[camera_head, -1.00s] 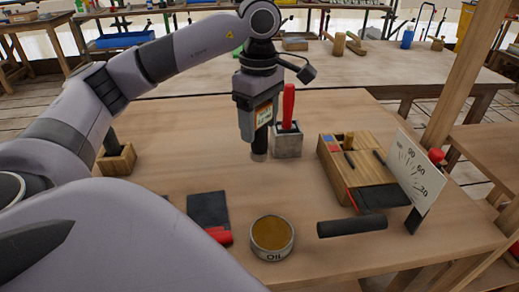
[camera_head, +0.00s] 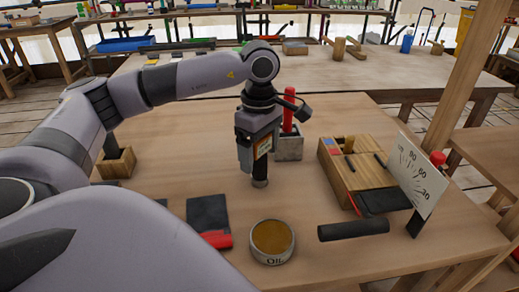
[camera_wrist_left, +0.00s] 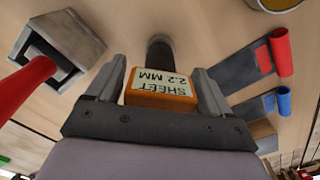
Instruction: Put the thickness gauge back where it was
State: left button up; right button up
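The thickness gauge (camera_wrist_left: 162,88) has an orange body with a label reading "SHEET 2.2 MM" and a dark round stem. My left gripper (camera_head: 261,150) is shut on it, with a finger on each side of the orange body. In the head view the gauge's label (camera_head: 265,145) shows between the fingers, and its stem (camera_head: 260,170) points down at the table. I cannot tell whether the stem's tip touches the wood. It is in front of and left of the grey block with the red handle. My right gripper is not in view.
A grey block (camera_head: 289,149) holds a red-handled tool. A wooden box (camera_head: 345,178) and a dial card (camera_head: 412,175) stand right. An oil can (camera_head: 272,242), black cylinder (camera_head: 353,229) and dark red-ended sheet (camera_head: 207,215) lie in front. A wooden holder (camera_head: 117,165) stands left.

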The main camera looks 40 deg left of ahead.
pick_arm(q)
jog(key=shift+o, duration=0.2)
jog(key=shift+r, duration=0.1)
jog(key=shift+r, duration=0.2)
notch_tip(320, 180, up, 11)
jog(key=shift+p, duration=0.85)
jog(key=shift+r, duration=0.4)
